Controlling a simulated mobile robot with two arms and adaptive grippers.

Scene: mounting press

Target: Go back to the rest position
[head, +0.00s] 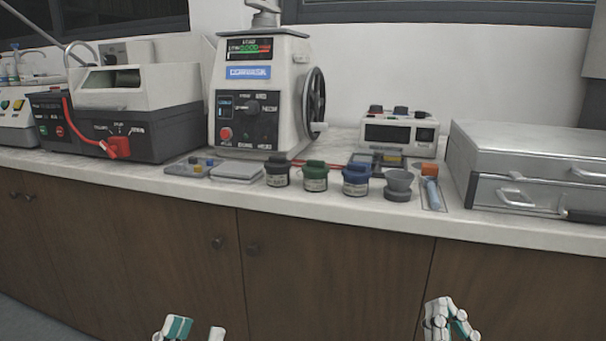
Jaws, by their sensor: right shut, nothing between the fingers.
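My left gripper (196,331) shows at the bottom edge, left of centre. Its two fingertips are apart with an empty gap between them. My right gripper (449,318) shows at the bottom, right of centre. Its fingers are together and hold nothing. Both grippers are in front of the brown cabinet doors (330,270) and appear lower than the countertop, touching nothing that I can see. The mounting press (258,95), a pale machine with a display and a black handwheel, stands on the counter. Most of both arms is out of the picture.
The white counter (330,208) carries black, green and blue-lidded jars (315,178), a grey cup (398,182) and a small control box (398,130). A cutting machine (130,110) stands left, a silver case (540,160) right. The space before the cabinets looks clear.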

